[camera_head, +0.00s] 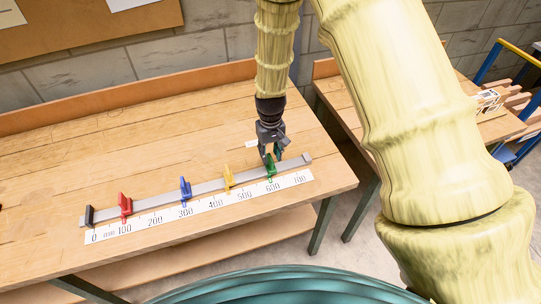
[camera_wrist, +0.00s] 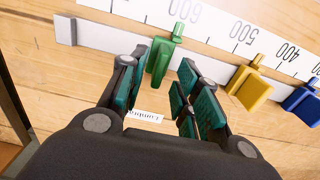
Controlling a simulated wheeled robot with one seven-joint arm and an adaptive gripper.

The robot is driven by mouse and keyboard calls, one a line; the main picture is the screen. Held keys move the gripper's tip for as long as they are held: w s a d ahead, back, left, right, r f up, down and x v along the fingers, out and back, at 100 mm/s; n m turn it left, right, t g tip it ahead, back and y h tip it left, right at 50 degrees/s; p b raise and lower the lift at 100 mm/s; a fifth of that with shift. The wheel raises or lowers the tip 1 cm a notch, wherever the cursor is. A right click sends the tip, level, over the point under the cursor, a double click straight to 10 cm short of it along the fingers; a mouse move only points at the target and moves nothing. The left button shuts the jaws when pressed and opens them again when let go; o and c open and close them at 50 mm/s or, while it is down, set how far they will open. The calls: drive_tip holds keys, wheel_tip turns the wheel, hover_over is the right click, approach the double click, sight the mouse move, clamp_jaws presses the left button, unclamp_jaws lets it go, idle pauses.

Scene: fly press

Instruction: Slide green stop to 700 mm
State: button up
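The green stop (camera_head: 270,166) sits on the grey rail (camera_head: 206,188), with its pointer near the 600 mark of the white scale (camera_head: 215,201). In the wrist view, the green stop (camera_wrist: 160,60) stands at the fingertips, and the scale appears upside down. My gripper (camera_head: 273,156) is over the rail at the green stop. In the wrist view my gripper (camera_wrist: 164,72) is open, with one finger on each side of the stop's upright tab. Narrow gaps show beside the tab; I cannot tell whether either finger touches it.
A yellow stop (camera_head: 229,179), a blue stop (camera_head: 185,189) and a red stop (camera_head: 125,206) sit further left on the rail. The rail's end block (camera_head: 307,159) is at the right, past a clear stretch. A small white label (camera_wrist: 145,116) lies on the bench (camera_head: 150,125).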

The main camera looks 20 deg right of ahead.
sight(270, 163)
drive_tip(key=shift+f+p, duration=0.35)
drive_tip(key=shift+f, duration=0.95)
clamp_jaws()
